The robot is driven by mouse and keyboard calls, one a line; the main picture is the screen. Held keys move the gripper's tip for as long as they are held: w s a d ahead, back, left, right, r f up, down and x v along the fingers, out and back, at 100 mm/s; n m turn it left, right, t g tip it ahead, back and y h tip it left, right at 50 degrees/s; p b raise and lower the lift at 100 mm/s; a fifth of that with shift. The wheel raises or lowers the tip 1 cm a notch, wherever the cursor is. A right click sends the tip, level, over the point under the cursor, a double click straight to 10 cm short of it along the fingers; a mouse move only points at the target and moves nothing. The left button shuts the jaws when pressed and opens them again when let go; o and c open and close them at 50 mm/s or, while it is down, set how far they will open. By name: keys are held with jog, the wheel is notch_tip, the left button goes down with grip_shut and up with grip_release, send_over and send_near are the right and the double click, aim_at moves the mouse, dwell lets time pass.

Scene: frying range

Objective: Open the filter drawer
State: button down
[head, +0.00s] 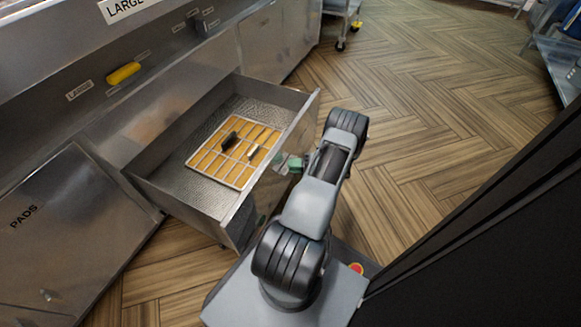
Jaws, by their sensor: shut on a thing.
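The filter drawer (178,197) is a steel drawer pulled well out of the range front. Inside it lies an orange filter with a pale grid frame (213,163), with a dark piece and a light piece on top. My gripper (284,163) is at the outer face of the drawer front, near its middle, shut on the drawer's handle. The handle itself is hidden behind the drawer front and my arm, and the fingertips are mostly hidden too.
A cabinet door marked PADS (62,228) is at the left. A yellow handle (123,73) sits on the upper panel beside a LARGE label. A wheeled cart (341,22) stands at the back. A metal shelf (562,60) is at the far right. The wood floor (430,120) between is clear.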

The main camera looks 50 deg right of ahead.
jog(key=shift+s, duration=0.1)
jog(key=c, duration=1.1)
grip_release()
jog(key=p+v, duration=0.2)
jog(key=v, duration=1.1)
jog(key=shift+s+d, duration=0.2)
jog(key=shift+s, duration=0.15)
